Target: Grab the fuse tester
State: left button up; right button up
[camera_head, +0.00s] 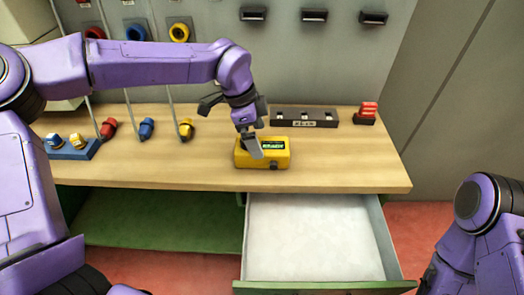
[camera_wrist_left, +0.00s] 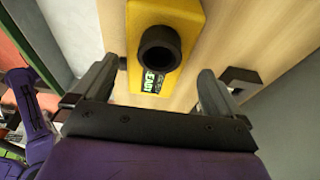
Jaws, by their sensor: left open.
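The fuse tester (camera_head: 265,162) is a yellow box with a small lit green display. It sits near the front edge of the wooden bench, just above the open drawer. My left gripper (camera_head: 252,147) is over it, pointing down, and hides part of its top. In the left wrist view, the fuse tester (camera_wrist_left: 185,18) shows a black round socket and a "READY" display. There the open left gripper (camera_wrist_left: 157,70) has one finger on each side of the tester, apart from it. My right arm shows at the right edge, its gripper out of frame.
An open, empty drawer (camera_head: 318,238) juts out below the bench (camera_head: 350,172). A dark block (camera_head: 303,118) and a red item (camera_head: 368,110) stand behind right. Red (camera_head: 108,128), blue (camera_head: 147,128) and yellow (camera_head: 186,129) plugs and a blue tray (camera_head: 75,151) are at left.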

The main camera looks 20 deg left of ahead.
pick_arm(q)
jog(key=x, duration=0.4)
jog(key=shift+s+f+p, duration=0.2)
jog(key=shift+s+p, duration=0.05)
jog(key=shift+p, duration=0.1)
jog(key=shift+r, duration=0.1)
jog(key=c, duration=1.2)
